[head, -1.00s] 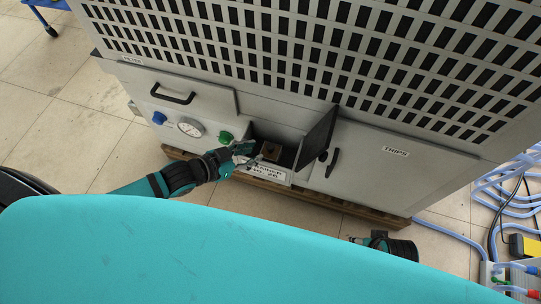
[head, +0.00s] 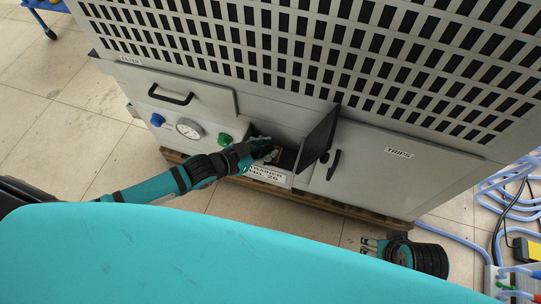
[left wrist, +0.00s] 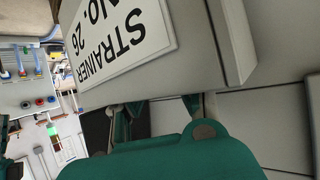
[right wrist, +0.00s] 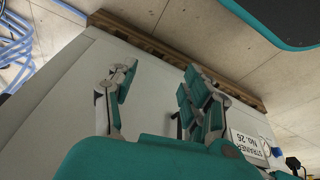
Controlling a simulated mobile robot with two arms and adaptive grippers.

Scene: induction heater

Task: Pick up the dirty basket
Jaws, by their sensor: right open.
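The open strainer compartment (head: 290,157), labelled STRAINER NO. 26, is low on the grey machine in the head view. My left gripper (head: 267,152) reaches into its mouth from the left. The brownish basket seen inside earlier is now hidden behind this gripper. In the left wrist view, the strainer label (left wrist: 125,40) is close, and the teal fingers (left wrist: 160,118) go partly behind the labelled wall, so their grip cannot be made out. My right gripper (head: 371,244) is open and empty near the floor, right of the compartment; its spread fingers show in the right wrist view (right wrist: 158,82).
The compartment's flap door (head: 318,135) stands open on the right. A gauge (head: 189,128), a green knob (head: 224,140) and a blue knob (head: 157,120) sit to the left. The TRIPS door (head: 395,175) is closed. Blue hoses (head: 495,190) lie on the floor at far right.

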